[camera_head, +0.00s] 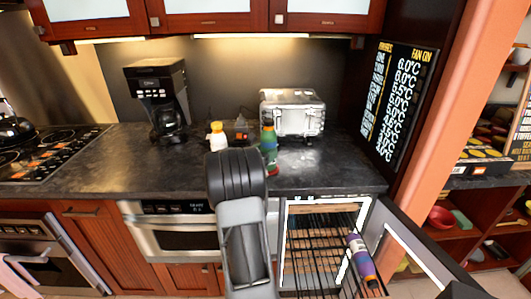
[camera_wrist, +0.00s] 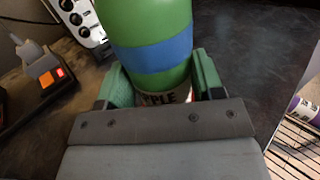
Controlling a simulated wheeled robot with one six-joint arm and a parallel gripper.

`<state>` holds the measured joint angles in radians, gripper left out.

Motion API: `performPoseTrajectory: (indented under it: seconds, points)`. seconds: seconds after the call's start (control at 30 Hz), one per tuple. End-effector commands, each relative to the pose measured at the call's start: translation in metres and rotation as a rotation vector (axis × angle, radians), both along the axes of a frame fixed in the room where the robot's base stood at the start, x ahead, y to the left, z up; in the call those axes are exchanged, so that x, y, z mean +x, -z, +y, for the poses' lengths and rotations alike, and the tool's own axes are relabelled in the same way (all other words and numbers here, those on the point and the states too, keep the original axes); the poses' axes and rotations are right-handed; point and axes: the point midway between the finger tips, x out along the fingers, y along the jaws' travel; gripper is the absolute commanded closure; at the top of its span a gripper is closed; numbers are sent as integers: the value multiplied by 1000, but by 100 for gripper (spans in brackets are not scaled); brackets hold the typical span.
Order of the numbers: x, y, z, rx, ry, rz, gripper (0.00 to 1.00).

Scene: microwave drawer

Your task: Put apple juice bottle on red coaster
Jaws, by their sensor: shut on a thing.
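The apple juice bottle (camera_head: 269,140) is green with a blue band and stands out beyond my arm on the dark counter. The wrist view shows it close up (camera_wrist: 150,20), with part of a label reading "PLE". My gripper (camera_wrist: 162,80) is shut on the bottle, with one green finger on each side of it. In the head view my arm hides the fingers. Some red shows at the bottle's foot in the head view; I cannot tell whether it is the red coaster or part of the bottle. No coaster shows clearly elsewhere.
A silver toaster (camera_head: 291,113) stands behind the bottle. A white bottle with a yellow cap (camera_head: 217,135) and a coffee maker (camera_head: 158,98) are to the left. An open compartment with a wire rack holds a purple bottle (camera_head: 359,255). Counter right of the bottle is clear.

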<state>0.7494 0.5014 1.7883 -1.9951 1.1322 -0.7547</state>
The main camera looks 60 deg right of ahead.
Motion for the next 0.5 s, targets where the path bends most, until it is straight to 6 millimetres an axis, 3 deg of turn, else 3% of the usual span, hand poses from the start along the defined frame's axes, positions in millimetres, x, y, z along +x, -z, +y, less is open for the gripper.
performPoseTrajectory:
  seconds: [0.3, 0.5]
  points:
    - [0, 0, 0, 1, 0, 1, 13]
    - [0, 0, 1, 1, 0, 1, 13]
